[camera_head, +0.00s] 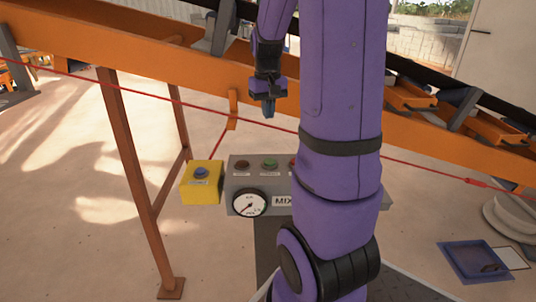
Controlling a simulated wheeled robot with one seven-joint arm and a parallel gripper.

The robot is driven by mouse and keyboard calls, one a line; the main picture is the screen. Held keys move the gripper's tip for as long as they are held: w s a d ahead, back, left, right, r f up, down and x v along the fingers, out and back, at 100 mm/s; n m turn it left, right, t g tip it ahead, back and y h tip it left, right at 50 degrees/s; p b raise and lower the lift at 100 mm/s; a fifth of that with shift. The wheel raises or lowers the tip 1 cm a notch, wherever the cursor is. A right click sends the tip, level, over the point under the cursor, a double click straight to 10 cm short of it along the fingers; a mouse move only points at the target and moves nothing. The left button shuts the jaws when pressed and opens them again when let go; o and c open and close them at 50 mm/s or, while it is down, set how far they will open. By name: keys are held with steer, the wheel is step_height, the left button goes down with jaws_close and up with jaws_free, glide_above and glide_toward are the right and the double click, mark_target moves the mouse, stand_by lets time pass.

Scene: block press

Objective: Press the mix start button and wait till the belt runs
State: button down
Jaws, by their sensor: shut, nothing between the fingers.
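A grey control box (236,185) stands in the middle, with a dial gauge (249,203) and a label reading "MIX" on its front. On its top are a dark reddish button (242,165) and a green button (269,164); their labels are too small to read. Another reddish button shows partly at the edge of my purple arm, which hides the right part of the box. My gripper (268,112) is shut and empty, pointing down above the box and apart from it. The orange conveyor frame with its dark belt (432,78) runs across behind; whether the belt moves cannot be told.
A yellow box (201,183) with a blue button is left of the control box. A red cord (150,93) crosses the scene along the conveyor. Brown support legs (131,165) stand at left. A blue tray (474,261) lies on the floor at lower right.

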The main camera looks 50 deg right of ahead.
mark_target(269, 161)
steer(key=f, duration=1.4)
steer(key=shift+s+a, duration=0.1)
steer(key=shift+s, duration=0.1)
steer(key=shift+f, duration=0.1)
steer(key=shift+s+a+f, duration=0.15)
steer(key=shift+s+f, duration=0.05)
steer(key=shift+f, duration=0.75)
step_height(269, 161, up, 14)
steer(key=shift+w+d+r, duration=0.2)
steer(key=shift+w+d, duration=0.05)
steer(key=shift+w, duration=0.15)
